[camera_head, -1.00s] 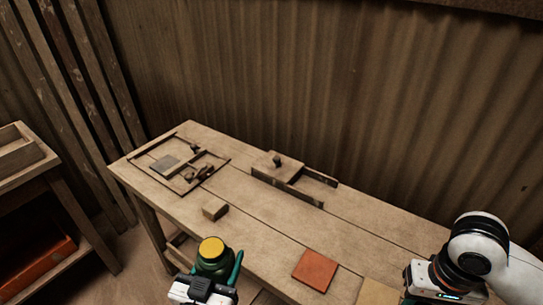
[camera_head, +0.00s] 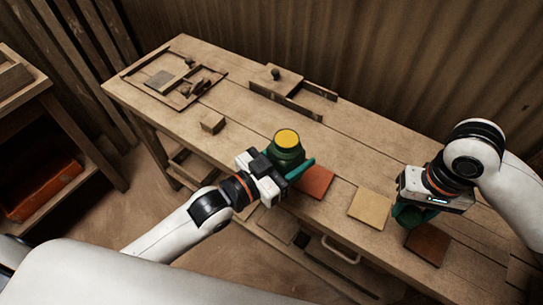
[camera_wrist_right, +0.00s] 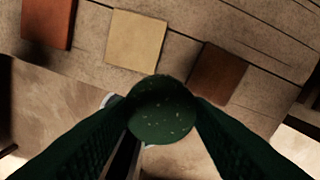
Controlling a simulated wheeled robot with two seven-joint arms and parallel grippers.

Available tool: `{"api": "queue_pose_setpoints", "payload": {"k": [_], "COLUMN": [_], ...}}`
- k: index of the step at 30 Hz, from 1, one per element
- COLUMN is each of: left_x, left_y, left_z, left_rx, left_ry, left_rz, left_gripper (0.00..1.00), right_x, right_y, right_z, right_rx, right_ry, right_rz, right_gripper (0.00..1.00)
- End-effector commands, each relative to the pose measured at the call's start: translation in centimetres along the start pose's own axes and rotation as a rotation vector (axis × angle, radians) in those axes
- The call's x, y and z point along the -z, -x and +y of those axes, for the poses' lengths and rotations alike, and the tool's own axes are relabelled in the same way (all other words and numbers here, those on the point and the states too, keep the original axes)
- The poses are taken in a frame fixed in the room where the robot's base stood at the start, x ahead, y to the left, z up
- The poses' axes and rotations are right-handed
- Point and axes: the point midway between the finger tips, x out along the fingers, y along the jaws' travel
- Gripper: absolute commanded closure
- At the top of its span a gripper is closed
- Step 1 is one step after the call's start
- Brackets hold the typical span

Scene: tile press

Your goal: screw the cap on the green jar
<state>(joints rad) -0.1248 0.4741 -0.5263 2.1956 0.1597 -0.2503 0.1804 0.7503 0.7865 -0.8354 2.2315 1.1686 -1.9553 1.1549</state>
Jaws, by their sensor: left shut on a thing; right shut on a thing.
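The green jar (camera_head: 287,158), with a round yellow top face (camera_head: 287,138), is upright in the head view, at the table's front edge beside the orange-red tile. My left gripper (camera_head: 289,170) is shut on its body. I cannot tell whether the jar touches the table. My right gripper (camera_head: 408,212) is at the right, near the brown tile, well apart from the jar. In the right wrist view its fingers are shut on a round, dark green, speckled piece (camera_wrist_right: 162,112), which looks like the cap. Its underside is hidden.
On the wooden table (camera_head: 375,155) lie an orange-red tile (camera_head: 316,183), a cream tile (camera_head: 370,208) and a brown tile (camera_head: 428,244). A small wood block (camera_head: 213,122), a framed tray (camera_head: 147,85) and a wooden fixture (camera_head: 283,82) stand further back. The table's middle is clear.

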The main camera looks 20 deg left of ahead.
Motion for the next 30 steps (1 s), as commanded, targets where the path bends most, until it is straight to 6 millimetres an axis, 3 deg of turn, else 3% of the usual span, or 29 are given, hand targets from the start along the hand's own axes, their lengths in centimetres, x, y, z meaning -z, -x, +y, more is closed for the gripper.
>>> {"api": "queue_pose_setpoints", "payload": {"k": [15,19,23,30], "left_x": [0.0,-0.1,-0.1,-0.2], "left_y": [-0.7,-0.7,-0.7,-0.7], "left_z": [-0.4,-0.4,-0.4,-0.4], "left_rx": [0.039,0.038,0.038,0.038], "left_ry": [0.000,0.000,0.000,0.000], "left_rz": [0.002,0.000,-0.001,-0.002], "left_gripper": [0.92,0.92,0.92,0.92], "right_x": [0.0,-0.4,-1.8,-4.6], "right_y": [0.0,0.4,1.6,6.2], "right_z": [0.0,0.8,3.2,10.7], "right_rx": [0.000,-0.003,-0.003,0.002], "right_ry": [0.000,0.023,0.101,0.360], "right_rz": [0.000,-0.002,-0.007,-0.009], "right_gripper": [0.76,0.76,0.76,0.76]}}
